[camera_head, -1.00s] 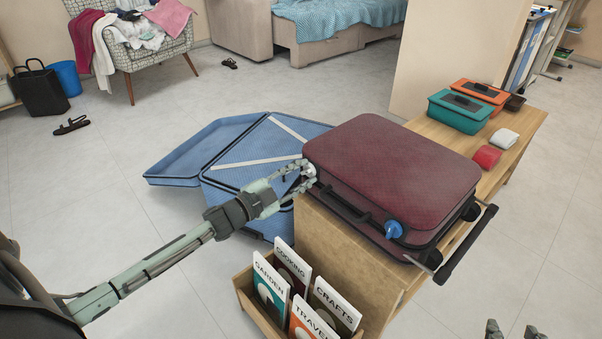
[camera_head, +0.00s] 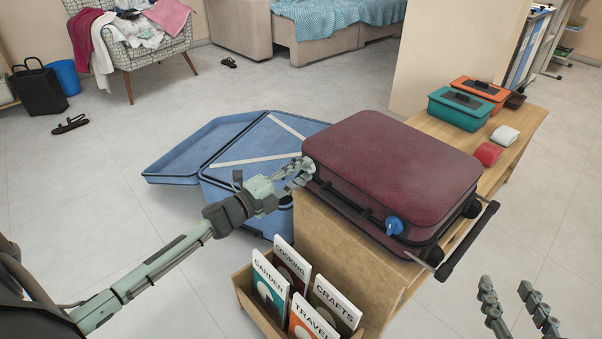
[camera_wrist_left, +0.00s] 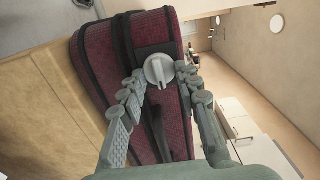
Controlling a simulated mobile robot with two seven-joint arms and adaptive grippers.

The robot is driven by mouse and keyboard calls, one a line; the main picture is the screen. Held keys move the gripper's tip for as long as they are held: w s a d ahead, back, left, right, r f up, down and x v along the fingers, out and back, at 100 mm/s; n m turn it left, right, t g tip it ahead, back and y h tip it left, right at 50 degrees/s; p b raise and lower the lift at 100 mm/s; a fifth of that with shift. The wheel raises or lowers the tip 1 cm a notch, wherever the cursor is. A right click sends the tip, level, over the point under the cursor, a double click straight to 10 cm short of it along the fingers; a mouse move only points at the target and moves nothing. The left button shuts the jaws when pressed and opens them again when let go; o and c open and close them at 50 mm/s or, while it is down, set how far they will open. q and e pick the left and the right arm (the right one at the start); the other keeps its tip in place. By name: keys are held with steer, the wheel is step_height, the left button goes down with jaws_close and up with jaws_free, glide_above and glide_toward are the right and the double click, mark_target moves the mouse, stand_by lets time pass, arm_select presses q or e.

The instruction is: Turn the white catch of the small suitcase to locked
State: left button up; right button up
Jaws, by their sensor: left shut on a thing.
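The small maroon suitcase (camera_head: 395,165) lies flat on the wooden bench. Its white catch (camera_wrist_left: 159,71) is a round knob with a raised ridge on the suitcase's side, near the left corner in the head view. My left gripper (camera_wrist_left: 158,78) is shut on the white catch, with fingers on both sides of it; in the head view my left gripper (camera_head: 306,169) mostly covers the catch. A blue catch (camera_head: 394,226) sits on the same side near the right corner. My right gripper (camera_head: 516,300) is open and empty at the bottom right, away from the suitcase.
An open blue suitcase (camera_head: 240,165) lies on the floor behind my left gripper. A wooden box of books (camera_head: 262,318) stands below the front side. Teal (camera_head: 459,108) and orange (camera_head: 480,90) boxes and red and white items share the bench (camera_head: 530,125).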

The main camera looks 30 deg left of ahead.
stand_by(0.5)
arm_select(q)
steer(key=o, duration=1.1)
steer(key=shift+o, duration=0.2)
steer(key=v, duration=1.2)
